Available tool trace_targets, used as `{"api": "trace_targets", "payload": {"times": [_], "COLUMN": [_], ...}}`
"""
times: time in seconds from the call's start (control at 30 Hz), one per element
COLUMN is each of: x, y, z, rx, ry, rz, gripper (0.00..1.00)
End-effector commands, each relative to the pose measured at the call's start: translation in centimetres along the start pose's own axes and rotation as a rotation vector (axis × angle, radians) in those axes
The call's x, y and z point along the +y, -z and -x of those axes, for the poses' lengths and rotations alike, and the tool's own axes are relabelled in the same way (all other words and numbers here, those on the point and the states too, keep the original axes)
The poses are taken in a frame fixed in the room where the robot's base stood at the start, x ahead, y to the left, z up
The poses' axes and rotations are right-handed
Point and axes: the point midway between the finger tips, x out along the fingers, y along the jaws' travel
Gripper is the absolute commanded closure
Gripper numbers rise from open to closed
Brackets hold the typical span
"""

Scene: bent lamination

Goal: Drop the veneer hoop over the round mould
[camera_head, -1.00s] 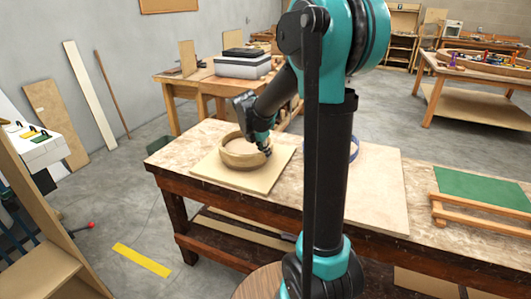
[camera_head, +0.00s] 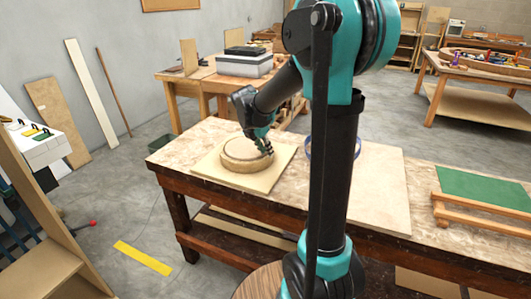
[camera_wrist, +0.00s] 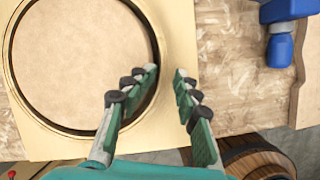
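The pale round mould (camera_head: 244,149) stands on a light square board (camera_head: 270,183) on the workbench. The tan veneer hoop (camera_head: 236,166) sits around it, low, with its rim close to the level of the mould's top. In the wrist view the mould's flat top (camera_wrist: 75,65) fills the ring, with a narrow dark gap all round. My gripper (camera_wrist: 167,72) is at the right side of the hoop. Its two fingers are apart, the left one over the hoop's rim and gap, the right one outside it, with a clear space between the tips. How deep they reach is hard to tell.
A pale sheet (camera_head: 385,190) and a green-topped wooden frame (camera_head: 485,188) lie further right. The bench's left end is clear.

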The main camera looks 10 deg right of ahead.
Motion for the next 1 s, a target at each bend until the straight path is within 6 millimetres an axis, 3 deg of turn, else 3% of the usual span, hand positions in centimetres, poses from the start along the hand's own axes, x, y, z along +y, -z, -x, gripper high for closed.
{"api": "trace_targets", "payload": {"times": [0.3,0.5,0.7,1.0], "x": [0.1,0.1,0.1,0.1], "y": [0.0,0.1,0.0,0.0], "z": [6.5,9.3,10.3,10.3], "rx": [0.0,0.0,0.0,0.0], "ry": [-0.002,-0.002,-0.002,-0.002], "rz": [0.002,0.002,0.001,0.001], "gripper": [0.69,0.69,0.69,0.69]}}
